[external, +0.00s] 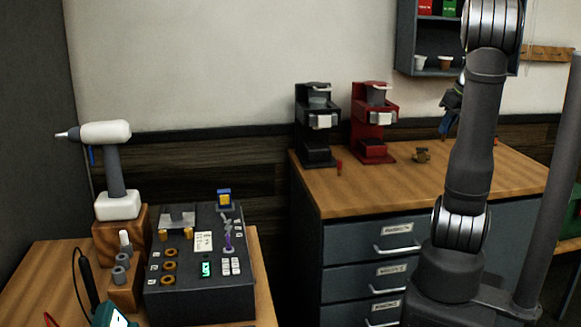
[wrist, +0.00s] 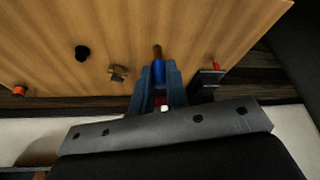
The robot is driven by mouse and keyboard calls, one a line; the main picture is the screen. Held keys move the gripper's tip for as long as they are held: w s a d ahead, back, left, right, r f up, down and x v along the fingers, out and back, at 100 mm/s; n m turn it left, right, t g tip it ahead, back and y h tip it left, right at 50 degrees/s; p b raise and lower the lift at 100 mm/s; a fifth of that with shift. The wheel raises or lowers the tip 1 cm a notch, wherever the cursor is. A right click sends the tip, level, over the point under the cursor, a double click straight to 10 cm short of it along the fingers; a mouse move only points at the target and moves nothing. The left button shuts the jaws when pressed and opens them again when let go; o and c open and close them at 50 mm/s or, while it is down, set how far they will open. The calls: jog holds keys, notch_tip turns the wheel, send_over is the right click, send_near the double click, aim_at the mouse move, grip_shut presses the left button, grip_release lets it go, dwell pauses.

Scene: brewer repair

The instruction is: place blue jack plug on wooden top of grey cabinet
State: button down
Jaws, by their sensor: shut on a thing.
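The blue jack plug (wrist: 158,73) shows in the wrist view between the blue-grey fingers of my gripper (wrist: 159,80), with its brown tip pointing away from the palm. My gripper is shut on it. In the external view my gripper (external: 446,124) is partly hidden behind my arm, over the right part of the cabinet's wooden top (external: 470,180). The wooden top fills the upper part of the wrist view (wrist: 215,25). The grey cabinet (external: 350,232) has several labelled drawers. I cannot tell the exact height of the plug above the wood.
A black brewer (external: 317,125) and a red brewer (external: 372,122) stand at the back left of the top. A small brass part (external: 421,155) and a red piece (external: 339,167) lie on it. The front middle is clear. A wall shelf (external: 437,70) hangs above.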

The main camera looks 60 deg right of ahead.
notch_tip(320, 180, down, 7)
send_over(402, 190)
notch_tip(402, 190, down, 7)
jog(key=shift+w+r, duration=0.15)
jog(key=shift+f, duration=2)
jog(key=c, duration=1.8)
grip_release()
jog(key=shift+f, duration=0.15)
jog(key=shift+c, duration=0.2)
jog(key=o, duration=0.4)
jog(key=shift+o, duration=0.2)
jog(key=shift+r, duration=0.65)
jog(key=v, duration=1.1)
jog(key=shift+s, duration=0.25)
